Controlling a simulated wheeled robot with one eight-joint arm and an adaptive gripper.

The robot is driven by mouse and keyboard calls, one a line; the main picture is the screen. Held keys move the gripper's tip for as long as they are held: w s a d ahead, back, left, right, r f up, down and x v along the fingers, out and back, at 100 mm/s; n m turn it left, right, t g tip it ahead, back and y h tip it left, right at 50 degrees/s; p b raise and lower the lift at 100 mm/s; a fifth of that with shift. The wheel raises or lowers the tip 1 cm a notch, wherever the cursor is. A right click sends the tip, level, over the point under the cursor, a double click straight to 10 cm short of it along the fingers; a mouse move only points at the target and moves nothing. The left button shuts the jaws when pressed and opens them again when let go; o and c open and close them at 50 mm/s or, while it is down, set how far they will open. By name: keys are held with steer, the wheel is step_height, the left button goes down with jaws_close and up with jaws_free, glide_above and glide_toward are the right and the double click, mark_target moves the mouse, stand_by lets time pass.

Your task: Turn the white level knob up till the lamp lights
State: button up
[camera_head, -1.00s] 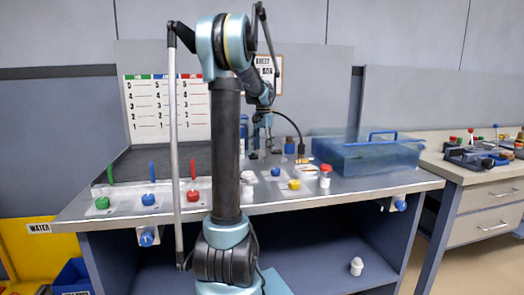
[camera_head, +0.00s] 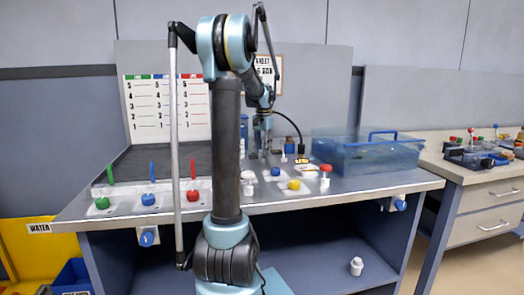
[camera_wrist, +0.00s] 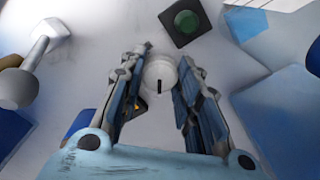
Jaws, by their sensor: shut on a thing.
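The white level knob (camera_wrist: 160,77) is round, with a black mark on its face pointing toward the bottom of the wrist view. My gripper (camera_wrist: 163,60) has one finger on each side of it and is shut on it. In the head view my gripper (camera_head: 263,150) is low over the back of the bench, and I cannot make out the knob there. The lamp (camera_wrist: 187,21) is a dark green disc in a black square housing, just beyond the knob in the wrist view. It looks dark, not glowing.
A blue translucent tank (camera_head: 368,155) stands to the right on the bench (camera_head: 400,184). A red-capped bottle (camera_head: 325,176), a yellow knob (camera_head: 294,185) and a white jar (camera_head: 248,183) stand near the front. Green, blue and red knobs are at the left. A pale lever (camera_wrist: 50,40) lies left in the wrist view.

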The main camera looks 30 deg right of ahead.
mark_target(262, 150)
steer(key=o, duration=1.1)
steer(key=shift+c, duration=0.2)
step_height(262, 150, up, 12)
steer(key=shift+w, duration=0.1)
